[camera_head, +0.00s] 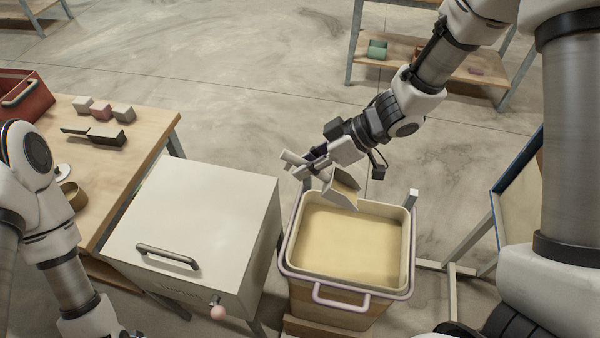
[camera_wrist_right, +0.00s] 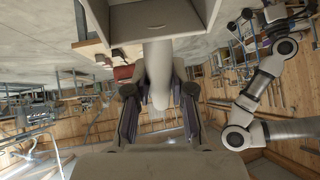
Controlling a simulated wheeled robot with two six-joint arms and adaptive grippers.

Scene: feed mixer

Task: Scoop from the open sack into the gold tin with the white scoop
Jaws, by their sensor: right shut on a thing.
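The open sack looks like a square tub with a pale rim (camera_head: 287,262) and front handle, holding level tan feed (camera_head: 350,245). My right gripper (camera_head: 308,168) is shut on the handle of the white scoop (camera_head: 343,192), above the sack's back left edge. The scoop is tilted with its mouth toward the feed; I cannot tell how much it carries. In the right wrist view the pale handle (camera_wrist_right: 158,75) sits between the fingers (camera_wrist_right: 158,108). The gold tin (camera_head: 72,194) stands on the wooden table at left, partly hidden by my left arm. My left gripper is out of view.
A white cabinet (camera_head: 200,215) with a dark handle stands between table (camera_head: 135,160) and sack. Several small blocks (camera_head: 100,112) and a red crate (camera_head: 25,100) are on the table. A blue-edged panel (camera_head: 515,195) stands right of the sack. A shelf (camera_head: 465,70) is behind.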

